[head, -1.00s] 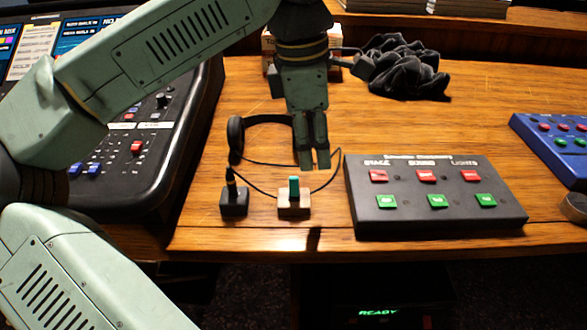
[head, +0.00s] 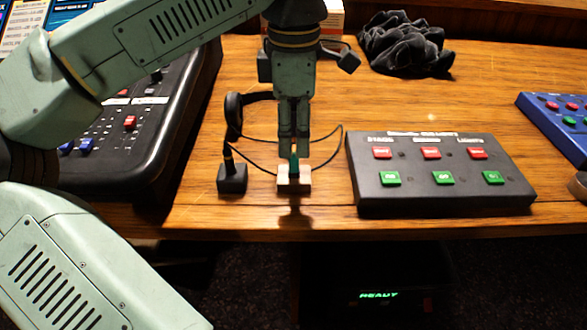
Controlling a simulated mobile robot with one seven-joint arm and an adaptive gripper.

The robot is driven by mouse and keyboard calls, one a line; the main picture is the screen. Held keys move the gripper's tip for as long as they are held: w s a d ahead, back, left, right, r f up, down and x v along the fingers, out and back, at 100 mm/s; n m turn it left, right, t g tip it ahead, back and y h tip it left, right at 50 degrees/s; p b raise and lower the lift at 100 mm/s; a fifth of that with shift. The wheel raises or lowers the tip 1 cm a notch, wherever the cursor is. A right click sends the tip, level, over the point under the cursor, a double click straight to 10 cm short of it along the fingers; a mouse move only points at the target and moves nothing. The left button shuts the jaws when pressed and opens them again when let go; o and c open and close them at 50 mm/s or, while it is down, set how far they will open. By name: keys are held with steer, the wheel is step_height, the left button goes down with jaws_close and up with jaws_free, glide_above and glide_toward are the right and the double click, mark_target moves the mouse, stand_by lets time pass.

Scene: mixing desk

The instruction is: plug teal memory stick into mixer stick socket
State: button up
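The teal memory stick (head: 294,165) stands upright in a small pale wooden block (head: 294,184) near the table's front edge. My gripper (head: 294,152) points straight down at the stick's top, with its fingertips level with the stick's upper part. A narrow gap shows between the fingers, so they look open; whether they touch the stick is not clear. The black mixer (head: 122,135) is at the left, partly behind my arm. I cannot make out its stick socket.
A black block with an upright plug (head: 231,180) stands just left of the wooden block. Headphones (head: 232,115) and their cable lie behind. A black button box (head: 440,200) is close on the right. A dark crumpled cloth (head: 405,45) and a blue box (head: 560,125) lie farther off.

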mark_target(294, 152)
step_height(294, 152, down, 6)
steer(key=b, duration=0.3)
steer(key=shift+r, duration=0.15)
steer(key=shift+c, duration=0.4)
stand_by(0.7)
jaws_close()
steer(key=shift+r, duration=0.15)
stand_by(0.7)
steer(key=shift+r+p, duration=2.45)
steer(key=shift+r, duration=0.5)
